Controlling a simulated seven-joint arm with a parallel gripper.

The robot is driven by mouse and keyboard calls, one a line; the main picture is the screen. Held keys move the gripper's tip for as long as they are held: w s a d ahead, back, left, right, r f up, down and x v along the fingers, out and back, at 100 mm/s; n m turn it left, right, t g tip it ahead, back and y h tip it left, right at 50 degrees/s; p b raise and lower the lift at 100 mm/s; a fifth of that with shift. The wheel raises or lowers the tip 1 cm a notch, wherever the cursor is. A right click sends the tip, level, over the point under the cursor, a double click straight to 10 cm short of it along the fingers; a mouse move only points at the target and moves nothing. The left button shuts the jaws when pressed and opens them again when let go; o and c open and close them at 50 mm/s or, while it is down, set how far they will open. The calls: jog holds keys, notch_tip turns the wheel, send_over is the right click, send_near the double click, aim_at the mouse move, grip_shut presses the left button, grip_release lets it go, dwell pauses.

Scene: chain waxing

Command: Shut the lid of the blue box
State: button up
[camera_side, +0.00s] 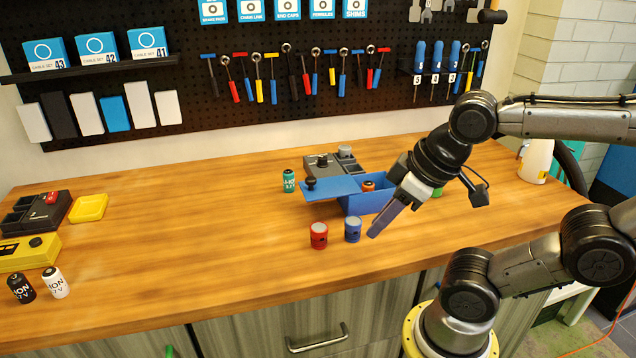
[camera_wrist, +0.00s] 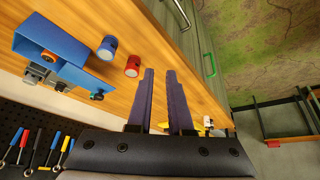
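The blue box (camera_side: 362,205) stands on the wooden table, with an orange-topped can (camera_side: 369,186) inside its uncovered part. Its flat blue lid (camera_side: 335,187) is slid out to the left, so the box is partly open; a black knob (camera_side: 310,183) sits near the lid's left end. In the wrist view the box (camera_wrist: 58,38) is at upper left, with the lid (camera_wrist: 78,77) and knob (camera_wrist: 97,96) below it. My gripper (camera_side: 374,232) is at the box's right front, pointing down-left. In the wrist view its fingers (camera_wrist: 162,72) are apart and empty.
A red can (camera_side: 318,237) and a blue can (camera_side: 352,230) stand just in front of the box. A teal can (camera_side: 289,181) is left of the lid. A grey device (camera_side: 322,162) is behind it. The table's front middle is clear.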

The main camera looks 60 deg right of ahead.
jog(key=r+n, duration=0.1)
jog(key=d, duration=0.1)
jog(key=r+n, duration=0.1)
jog(key=shift+s+d+r+n+g+h, duration=0.15)
jog(key=shift+d+r+n+g+h, duration=0.15)
jog(key=shift+h, duration=0.1)
grip_shut()
jog(key=w+d+r+n+g+h, duration=0.4)
jog(key=w+r+n, duration=0.3)
jog(key=w+r, duration=0.25)
jog(key=w+a+f+n+g+h, duration=0.1)
jog(key=w+f+n+g+h, duration=0.15)
jog(key=w, duration=0.95)
jog(key=n, duration=0.2)
send_near(309, 187)
notch_tip(309, 187, down, 3)
jog(key=d, duration=0.2)
jog(key=shift+s+d+f+g, duration=0.2)
jog(key=shift+d+f+g, duration=0.15)
jog(key=shift+f, duration=0.05)
